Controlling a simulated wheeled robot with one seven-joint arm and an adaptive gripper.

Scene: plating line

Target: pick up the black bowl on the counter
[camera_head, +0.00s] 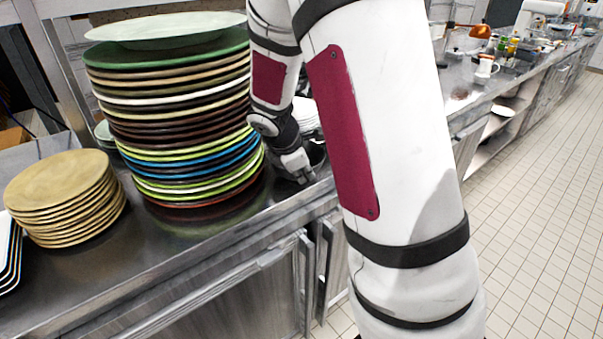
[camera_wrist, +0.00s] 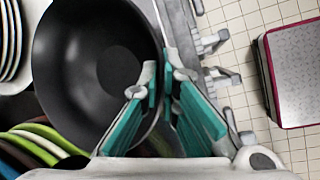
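The black bowl (camera_wrist: 70,50) fills the left of the wrist view, its hollow turned to the camera. My gripper (camera_wrist: 162,80) has its teal-padded fingers at the bowl's right rim, one over the bowl's side and one outside it. Only a narrow gap shows between the fingertips, and I cannot tell whether they press on the wall. In the head view my gripper (camera_head: 296,168) is low at the counter's front edge, right of the tall plate stack. There the bowl (camera_head: 316,156) is a small dark patch, mostly hidden by my arm.
A tall stack of coloured plates (camera_head: 185,115) stands close left of my gripper. Tan plates (camera_head: 65,195) are stacked farther left. White dishes (camera_head: 305,115) lie behind the bowl. The steel counter (camera_head: 150,255) ends at the front, with clear tiled floor (camera_head: 545,230) to the right.

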